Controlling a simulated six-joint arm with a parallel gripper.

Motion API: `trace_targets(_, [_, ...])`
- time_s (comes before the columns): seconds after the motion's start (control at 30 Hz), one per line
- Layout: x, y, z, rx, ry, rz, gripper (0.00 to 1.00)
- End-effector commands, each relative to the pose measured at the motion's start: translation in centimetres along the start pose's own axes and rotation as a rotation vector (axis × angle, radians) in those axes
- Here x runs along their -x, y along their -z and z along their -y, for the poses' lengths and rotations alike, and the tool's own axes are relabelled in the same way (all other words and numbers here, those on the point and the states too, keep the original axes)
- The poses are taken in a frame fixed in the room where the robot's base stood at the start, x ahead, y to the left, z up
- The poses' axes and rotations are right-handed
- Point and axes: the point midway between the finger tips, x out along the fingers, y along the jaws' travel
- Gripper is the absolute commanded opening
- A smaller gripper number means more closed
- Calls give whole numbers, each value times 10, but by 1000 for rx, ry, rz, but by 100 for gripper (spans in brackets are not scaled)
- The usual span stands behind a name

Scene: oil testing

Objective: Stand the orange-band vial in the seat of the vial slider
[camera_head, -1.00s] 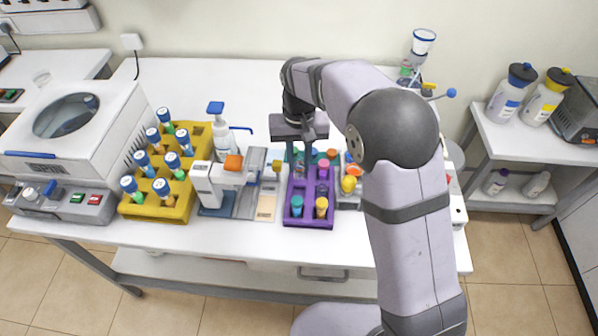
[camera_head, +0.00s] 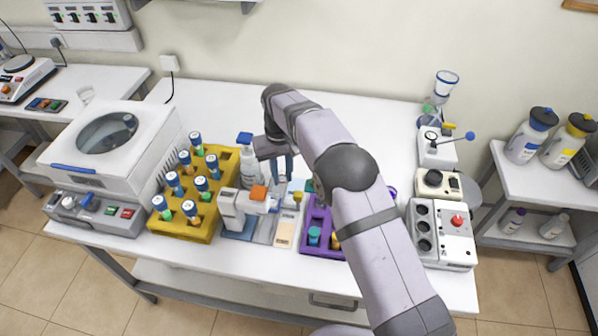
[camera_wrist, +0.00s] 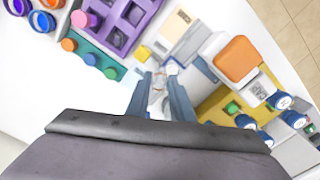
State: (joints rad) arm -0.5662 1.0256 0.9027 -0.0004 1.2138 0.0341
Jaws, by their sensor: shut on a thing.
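In the head view the gripper is behind and above the grey slider unit (camera_head: 266,226), which stands beside a white device with an orange top (camera_head: 258,192). The slider also shows in the wrist view (camera_wrist: 197,46), just beyond the fingertips. Its seat cannot be clearly made out. The vial is apart from the slider.
The purple rack (camera_head: 312,244) with coloured-cap vials stands to the right, partly behind my arm. The table behind is clear.

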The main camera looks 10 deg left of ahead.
Motion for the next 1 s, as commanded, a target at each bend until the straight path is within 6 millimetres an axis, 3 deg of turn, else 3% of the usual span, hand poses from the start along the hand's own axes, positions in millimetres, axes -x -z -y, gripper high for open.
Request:
trace_targets(0.33, [-5,18,32,137,-1,0,0])
trace_targets(1.0, [-17,19,34,149,0,0,0])
